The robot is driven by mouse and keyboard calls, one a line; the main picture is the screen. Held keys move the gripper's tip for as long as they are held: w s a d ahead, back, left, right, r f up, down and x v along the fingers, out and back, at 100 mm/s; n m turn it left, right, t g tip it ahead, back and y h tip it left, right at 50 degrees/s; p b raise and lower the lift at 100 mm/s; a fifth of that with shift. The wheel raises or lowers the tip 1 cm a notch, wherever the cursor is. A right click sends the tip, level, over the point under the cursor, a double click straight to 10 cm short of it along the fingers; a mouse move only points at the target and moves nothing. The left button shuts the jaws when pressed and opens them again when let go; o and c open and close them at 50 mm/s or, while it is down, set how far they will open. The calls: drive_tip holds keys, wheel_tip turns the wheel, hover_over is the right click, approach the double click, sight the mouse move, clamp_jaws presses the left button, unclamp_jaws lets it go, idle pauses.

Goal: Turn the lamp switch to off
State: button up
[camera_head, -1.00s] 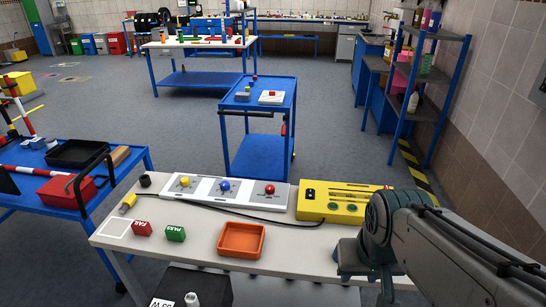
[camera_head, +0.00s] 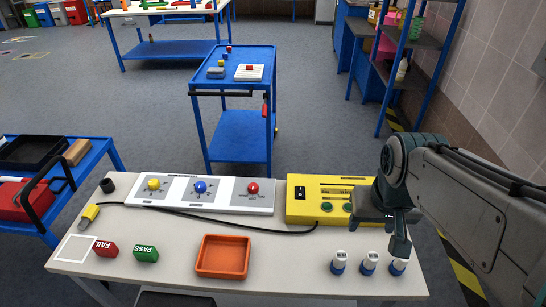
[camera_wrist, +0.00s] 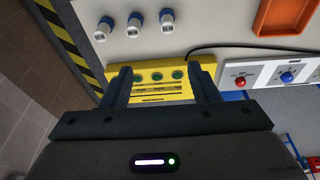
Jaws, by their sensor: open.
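A white panel (camera_head: 222,209) stands at the back of the white table, with a yellow knob (camera_head: 153,184), a blue knob (camera_head: 200,187) and a red knob (camera_head: 252,188). Its labels are too small to read, so I cannot tell which control is the lamp switch. To its right is a yellow box (camera_head: 296,212) with a black switch (camera_head: 299,192) and green round parts. My gripper (camera_head: 400,243) is over the table's right side, apart from the knobs. In the wrist view, my gripper (camera_wrist: 160,82) is open and empty, its fingers framing the yellow box (camera_wrist: 150,88).
An orange tray (camera_head: 222,275), a red FAIL block (camera_head: 105,248) and a green PASS block (camera_head: 146,253) lie in front. Several white-and-blue pieces (camera_head: 339,263) stand below my gripper. A black cable crosses the table. A blue cart (camera_head: 238,165) stands behind.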

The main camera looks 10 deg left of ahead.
drive_tip(key=w+a+r+n, duration=0.2)
drive_tip(key=w+a, duration=0.3)
drive_tip(key=w, duration=0.5)
drive_tip(key=n+g+b, duration=0.2)
drive_tip(key=n+g, duration=0.1)
drive_tip(key=n, duration=0.3)
hover_over(253, 186)
wheel_tip(253, 186, down, 14)
drive_tip(key=shift+y, duration=0.3)
wheel_tip(253, 186, down, 13)
drive_tip(key=shift+d+f+p, duration=0.1)
drive_tip(key=shift+p, duration=0.45)
drive_tip(key=c, duration=1)
